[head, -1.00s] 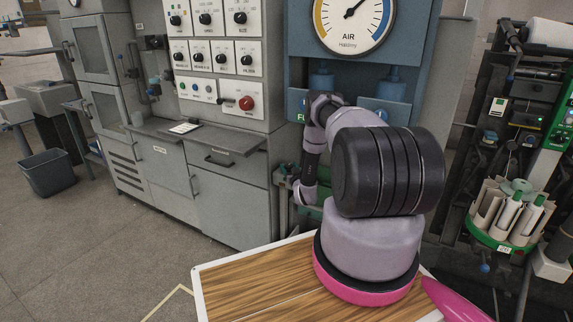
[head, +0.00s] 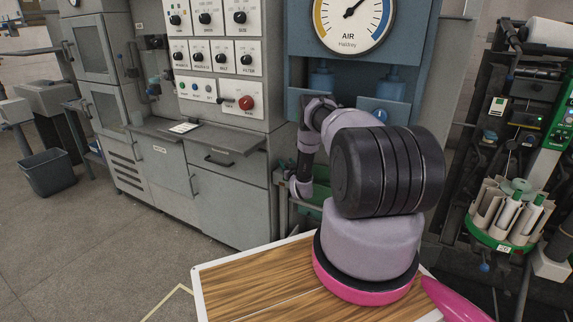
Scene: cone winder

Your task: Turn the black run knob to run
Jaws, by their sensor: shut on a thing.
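Several black knobs sit in rows on the white control panels of the grey cabinet, such as one in the top row (head: 205,18) and one in the row below (head: 222,58). Their labels are too small to read surely, so I cannot tell which is the run knob or how it is turned. My arm rises in front of the blue air unit and bends down beside the grey cabinet. My gripper does not show; the arm's far end is hidden behind its own links.
A red round button (head: 246,103) sits low on the control panel. A grey desk ledge (head: 235,144) juts out below. A blue unit with an AIR gauge (head: 353,18) stands behind my arm. A yarn rack (head: 510,210) is at right, a dark bin (head: 47,174) at left.

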